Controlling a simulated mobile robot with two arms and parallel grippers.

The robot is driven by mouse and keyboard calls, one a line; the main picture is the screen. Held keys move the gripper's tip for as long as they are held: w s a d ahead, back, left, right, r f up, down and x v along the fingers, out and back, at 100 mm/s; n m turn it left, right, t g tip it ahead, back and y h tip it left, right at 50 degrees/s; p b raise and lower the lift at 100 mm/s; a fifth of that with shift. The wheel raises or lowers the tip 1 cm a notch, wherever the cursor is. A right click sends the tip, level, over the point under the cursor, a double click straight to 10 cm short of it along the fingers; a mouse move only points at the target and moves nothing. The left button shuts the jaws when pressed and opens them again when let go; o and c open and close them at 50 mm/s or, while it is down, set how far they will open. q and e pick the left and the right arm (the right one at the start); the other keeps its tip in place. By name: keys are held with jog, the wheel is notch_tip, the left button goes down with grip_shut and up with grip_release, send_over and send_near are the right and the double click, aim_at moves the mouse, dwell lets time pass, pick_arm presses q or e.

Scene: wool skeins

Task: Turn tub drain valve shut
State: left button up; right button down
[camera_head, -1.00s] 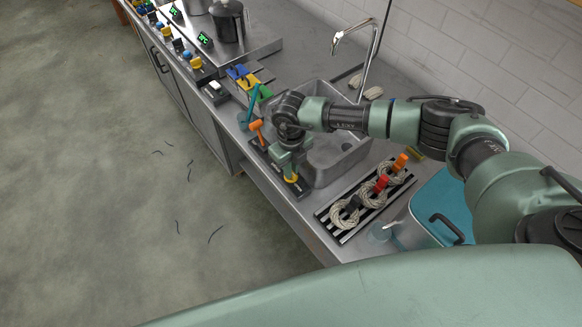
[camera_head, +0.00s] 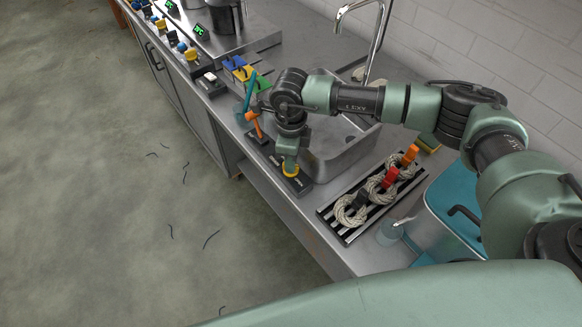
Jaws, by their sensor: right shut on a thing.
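My right gripper (camera_head: 290,166) points down over the dark valve panel (camera_head: 264,150) at the front edge of the sink (camera_head: 340,152). An orange lever (camera_head: 254,122) stands tilted on the same panel, to the left of the gripper. My left gripper is out of view.
A striped rack with several wool skeins (camera_head: 349,211) and coloured tags lies right of the sink. A teal-filled tub (camera_head: 462,203) and a clear beaker (camera_head: 390,233) stand beyond it. A blue tool (camera_head: 249,93) stands left of the orange lever. The tap (camera_head: 377,40) rises behind.

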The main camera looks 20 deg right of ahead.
jog(key=n+b, duration=0.7)
jog(key=b, duration=0.1)
jog(key=shift+f, duration=0.2)
jog(key=shift+r+n+b, duration=0.2)
jog(key=shift+n+b, duration=1.3)
jog(key=shift+b, duration=0.05)
jog(key=c, duration=1.4)
grip_release()
jog(key=shift+c, duration=0.2)
notch_tip(320, 180, up, 8)
jog(key=shift+f+b, duration=0.1)
jog(key=shift+b, duration=0.35)
